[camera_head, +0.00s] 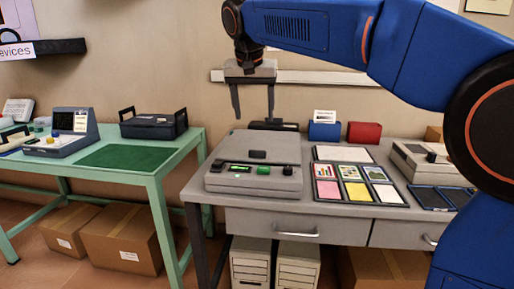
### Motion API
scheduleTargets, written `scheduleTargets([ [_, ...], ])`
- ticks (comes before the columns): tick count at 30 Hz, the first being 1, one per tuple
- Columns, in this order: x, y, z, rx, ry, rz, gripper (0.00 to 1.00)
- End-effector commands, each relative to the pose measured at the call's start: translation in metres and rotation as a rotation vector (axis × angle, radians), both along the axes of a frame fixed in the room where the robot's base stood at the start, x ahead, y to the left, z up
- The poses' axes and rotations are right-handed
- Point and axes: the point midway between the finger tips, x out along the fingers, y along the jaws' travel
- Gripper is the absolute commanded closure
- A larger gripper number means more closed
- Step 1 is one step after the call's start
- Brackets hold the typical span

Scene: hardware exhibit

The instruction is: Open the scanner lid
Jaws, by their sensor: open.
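The scanner (256,168) is a light grey box near the left end of the grey desk. Its lid (260,147) is flat and looks closed, with a small dark tab near the middle of its front edge. The front panel has a small lit display, a green button and dark knobs. My gripper (253,116) hangs above and behind the scanner's back edge in the picture, with two fingers pointing down, apart and empty. It does not appear to touch the scanner; its exact depth is hard to tell.
Sample cards (353,172) lie right of the scanner. Blue (324,131) and red (364,132) boxes stand behind them. Another grey device (425,162) is at the right. A green table (190,148) with a dark case (153,124) stands left. My blue arm covers the upper right.

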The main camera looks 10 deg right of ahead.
Motion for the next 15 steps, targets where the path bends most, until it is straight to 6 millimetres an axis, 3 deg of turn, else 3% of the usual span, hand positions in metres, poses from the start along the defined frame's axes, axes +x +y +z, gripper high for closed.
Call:
scheduleTargets([
  [15,0.034,-0.009,-0.086,-0.001,0.002,-0.001,0.34],
])
